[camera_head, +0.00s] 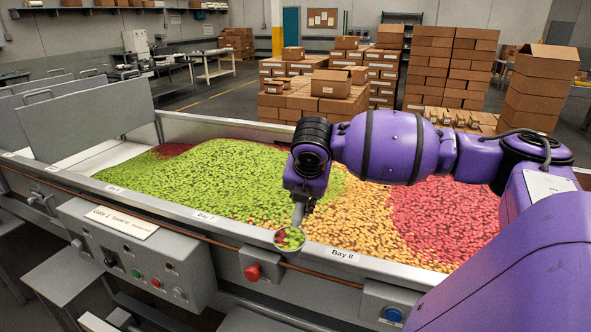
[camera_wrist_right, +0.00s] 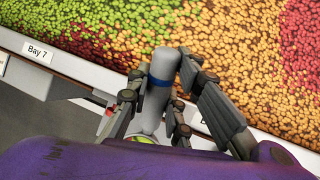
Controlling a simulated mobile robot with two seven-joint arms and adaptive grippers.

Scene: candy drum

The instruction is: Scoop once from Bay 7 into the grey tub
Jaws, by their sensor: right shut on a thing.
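My right gripper (camera_head: 303,194) is shut on the grey handle of a scoop, which hangs down from it. The scoop's round bowl (camera_head: 289,239) holds green and red candies and shows in front of the trough's near rim, between the Bay 7 label (camera_head: 205,217) and the Bay 8 label (camera_head: 342,255). In the right wrist view the fingers (camera_wrist_right: 152,110) close around the handle (camera_wrist_right: 160,80) with its blue band; the bowl is mostly hidden. Green candy (camera_head: 215,180) lies behind the Bay 7 label, mixed with some red. I cannot make out the grey tub. My left gripper is not in view.
Orange candy (camera_head: 350,225) and red candy (camera_head: 440,215) fill the trough to the right. A control panel (camera_head: 135,255), a red button (camera_head: 253,272) and a blue button (camera_head: 393,314) stick out from the trough's front. A grey divider (camera_head: 90,112) stands at left.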

